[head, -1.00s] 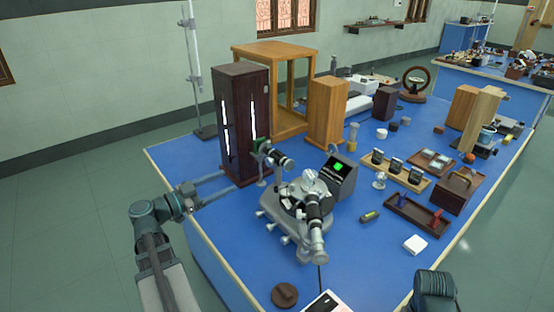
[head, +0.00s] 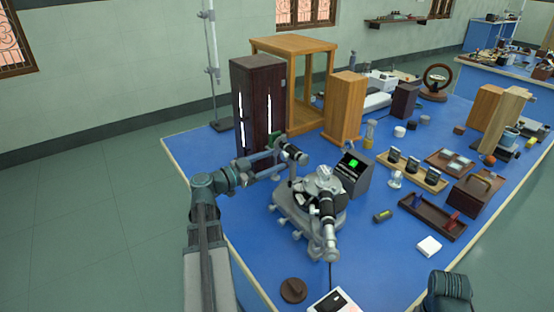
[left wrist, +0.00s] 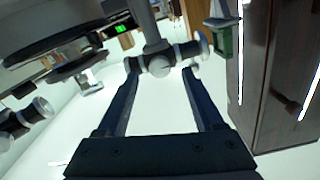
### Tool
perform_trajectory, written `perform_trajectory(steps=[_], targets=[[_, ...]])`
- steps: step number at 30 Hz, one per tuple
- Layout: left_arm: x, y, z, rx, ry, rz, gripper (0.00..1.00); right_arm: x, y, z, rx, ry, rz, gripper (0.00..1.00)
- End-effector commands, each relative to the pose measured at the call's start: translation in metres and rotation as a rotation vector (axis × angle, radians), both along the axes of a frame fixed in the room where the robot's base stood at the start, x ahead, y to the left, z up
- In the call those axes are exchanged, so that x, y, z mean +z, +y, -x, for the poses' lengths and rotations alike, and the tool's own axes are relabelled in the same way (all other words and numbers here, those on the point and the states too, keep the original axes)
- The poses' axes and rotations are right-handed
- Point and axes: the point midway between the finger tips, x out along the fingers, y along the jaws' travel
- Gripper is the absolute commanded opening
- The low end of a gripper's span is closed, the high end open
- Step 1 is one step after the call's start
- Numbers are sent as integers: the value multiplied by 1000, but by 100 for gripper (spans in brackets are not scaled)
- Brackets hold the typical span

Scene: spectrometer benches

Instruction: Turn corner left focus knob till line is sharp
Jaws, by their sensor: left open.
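The spectrometer (head: 300,205) stands on the blue bench, with its telescope (head: 327,225) pointing toward the front. Its collimator tube (head: 290,152) is at the back left, beside the dark wooden lamp box (head: 258,100) with a bright slit. My left gripper (head: 276,162) is open at the collimator. In the left wrist view, a pale round focus knob (left wrist: 160,66) on the collimator tube (left wrist: 185,50) lies between the open fingertips (left wrist: 160,72). I cannot tell if either finger touches it. A small screen (head: 352,163) shows a green patch, too small to judge sharpness.
The lamp box (left wrist: 285,80) stands close on the right in the left wrist view. A wooden block (head: 344,105) and open wooden frame (head: 292,60) stand behind. A round brown disc (head: 293,290) lies at the front. Small bench items are to the right.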

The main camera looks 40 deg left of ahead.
Motion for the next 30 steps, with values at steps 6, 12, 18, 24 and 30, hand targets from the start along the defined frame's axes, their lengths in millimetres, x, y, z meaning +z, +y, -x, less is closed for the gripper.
perform_trajectory(steps=[6,12,18,24,30], targets=[[0,-5,-19,-1,0,0,69,0,0,0,0,0,0,61],[0,-6,-23,1,0,0,69,0,0,0,0,0,0,61],[0,-6,-22,1,0,0,63,0,0,0,0,0,0,61],[0,-6,-22,1,0,0,27,0,0,0,0,0,0,61],[0,-6,-22,0,0,0,0,0,0,0,0,0,0,61]])
